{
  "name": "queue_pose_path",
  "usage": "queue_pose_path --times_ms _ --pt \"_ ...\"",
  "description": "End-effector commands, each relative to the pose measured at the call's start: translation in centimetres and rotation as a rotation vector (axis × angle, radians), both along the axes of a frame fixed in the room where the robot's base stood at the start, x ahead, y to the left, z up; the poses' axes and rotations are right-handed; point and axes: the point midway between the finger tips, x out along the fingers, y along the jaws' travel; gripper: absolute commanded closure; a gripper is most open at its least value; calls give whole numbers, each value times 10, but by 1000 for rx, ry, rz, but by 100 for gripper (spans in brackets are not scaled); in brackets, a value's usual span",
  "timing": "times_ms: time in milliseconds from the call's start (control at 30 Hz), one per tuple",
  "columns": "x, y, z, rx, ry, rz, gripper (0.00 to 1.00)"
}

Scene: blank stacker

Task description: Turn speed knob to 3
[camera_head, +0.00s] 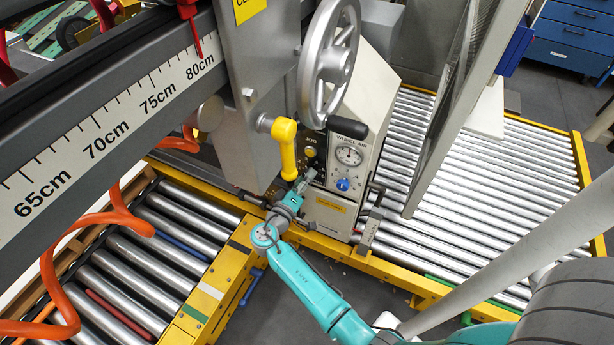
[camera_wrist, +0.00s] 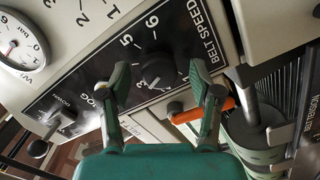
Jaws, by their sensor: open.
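In the wrist view, the black speed knob (camera_wrist: 158,70) sits on a dark plate marked BELT SPEED, with the numbers 5 and 6 readable beside it. I cannot make out the pointer's setting for certain. My gripper (camera_wrist: 160,80) is open, its two fingers on either side of the knob in the picture. I cannot tell whether they touch it. In the head view my gripper (camera_head: 305,180) is at the left side of the grey control box, and the speed knob cannot be made out there.
A round gauge (camera_wrist: 20,42) is at the wrist view's upper left, a small black-handled lever (camera_wrist: 38,148) below it. An orange-tipped handle (camera_wrist: 205,110) lies close to the right finger. In the head view, a blue knob (camera_head: 343,184) and yellow lever (camera_head: 287,148) are near my gripper.

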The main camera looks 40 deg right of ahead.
Motion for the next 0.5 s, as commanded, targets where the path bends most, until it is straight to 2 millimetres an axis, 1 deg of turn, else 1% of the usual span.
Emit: queue_pose_path --times_ms 33,300,400,500 --pt "-2 9 -1 0 1 4 36" --pt "-19 60 -2 0 1 5 36" --pt "-25 77 -2 0 1 5 36" --pt "-29 89 -2 0 1 4 36"
